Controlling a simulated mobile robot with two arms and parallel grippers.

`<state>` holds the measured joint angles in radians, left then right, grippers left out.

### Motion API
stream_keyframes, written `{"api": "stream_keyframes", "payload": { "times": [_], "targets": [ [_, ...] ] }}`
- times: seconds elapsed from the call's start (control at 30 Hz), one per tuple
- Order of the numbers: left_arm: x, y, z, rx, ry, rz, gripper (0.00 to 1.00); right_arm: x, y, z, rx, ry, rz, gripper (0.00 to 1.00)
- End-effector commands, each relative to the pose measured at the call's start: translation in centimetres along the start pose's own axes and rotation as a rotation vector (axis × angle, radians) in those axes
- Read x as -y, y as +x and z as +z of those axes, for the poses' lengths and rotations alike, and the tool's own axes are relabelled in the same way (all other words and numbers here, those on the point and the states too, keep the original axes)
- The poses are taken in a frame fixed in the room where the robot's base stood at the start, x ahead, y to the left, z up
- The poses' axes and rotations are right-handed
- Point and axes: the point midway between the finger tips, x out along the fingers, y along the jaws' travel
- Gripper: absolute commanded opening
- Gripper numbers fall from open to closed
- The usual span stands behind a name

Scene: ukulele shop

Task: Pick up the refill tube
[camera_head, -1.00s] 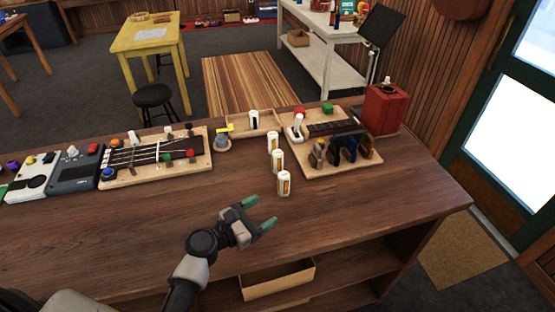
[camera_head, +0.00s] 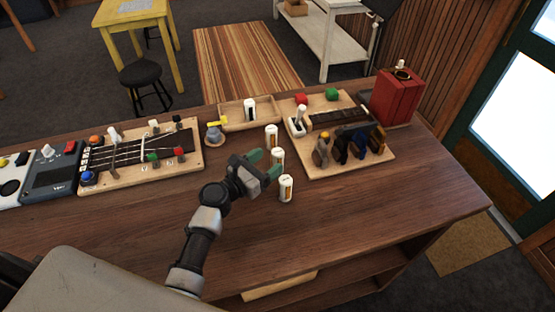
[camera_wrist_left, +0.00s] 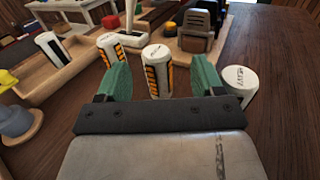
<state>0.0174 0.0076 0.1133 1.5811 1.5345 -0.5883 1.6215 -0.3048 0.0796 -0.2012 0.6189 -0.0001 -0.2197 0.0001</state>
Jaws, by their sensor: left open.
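Several white tubes with dark and orange labels stand upright on the wooden counter. In the head view they form a row: a far tube (camera_head: 271,136), a middle tube (camera_head: 277,158) and a near tube (camera_head: 286,188). Another white tube (camera_head: 250,110) is in the shallow wooden tray (camera_head: 232,122). I cannot tell which one is the refill tube. My left gripper (camera_head: 265,164) is open and empty, just left of the middle tube. In the left wrist view the middle tube (camera_wrist_left: 157,72) stands ahead between the green fingers, and the near tube (camera_wrist_left: 235,84) is outside the right finger. My right gripper is not in view.
A board with a fretboard and dark clamp-like pieces (camera_head: 350,150) lies right of the tubes. A red box (camera_head: 397,98) stands behind it. A board with strings and knobs (camera_head: 140,155) is at the left. The counter's front right is clear.

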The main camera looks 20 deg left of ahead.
Motion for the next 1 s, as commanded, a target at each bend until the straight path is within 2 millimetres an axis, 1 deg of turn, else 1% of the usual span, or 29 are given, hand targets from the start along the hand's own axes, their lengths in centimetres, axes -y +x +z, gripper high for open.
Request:
{"api": "stream_keyframes", "payload": {
  "times": [0.03, 0.17, 0.27, 0.4, 0.5, 0.63, 0.83, 1.0],
  "targets": [
    [0.0, 0.7, -0.1, 0.001, 0.0, 0.0, 0.68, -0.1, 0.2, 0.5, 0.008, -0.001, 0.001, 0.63],
    [0.0, 1.5, -0.1, 0.0, 0.001, 0.0, 0.68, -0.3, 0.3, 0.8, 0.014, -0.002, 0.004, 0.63],
    [-0.1, 2.5, -0.2, 0.002, 0.001, -0.001, 0.68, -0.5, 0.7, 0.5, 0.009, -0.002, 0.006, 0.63],
    [-0.4, 4.8, -0.4, 0.002, 0.002, -0.001, 0.68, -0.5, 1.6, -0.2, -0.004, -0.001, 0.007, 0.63],
    [-0.3, 6.0, -0.3, 0.001, -0.001, -0.001, 0.68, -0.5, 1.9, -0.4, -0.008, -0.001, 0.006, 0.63],
    [-0.4, 6.7, -0.2, -0.001, 0.0, 0.0, 0.68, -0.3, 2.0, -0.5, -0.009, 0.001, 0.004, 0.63],
    [-0.3, 6.7, -0.2, -0.001, 0.0, 0.0, 0.68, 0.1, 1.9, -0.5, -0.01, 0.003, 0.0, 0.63],
    [-0.3, 6.6, -0.2, -0.001, 0.0, 0.0, 0.42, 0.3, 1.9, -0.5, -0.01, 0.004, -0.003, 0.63]
  ]
}}
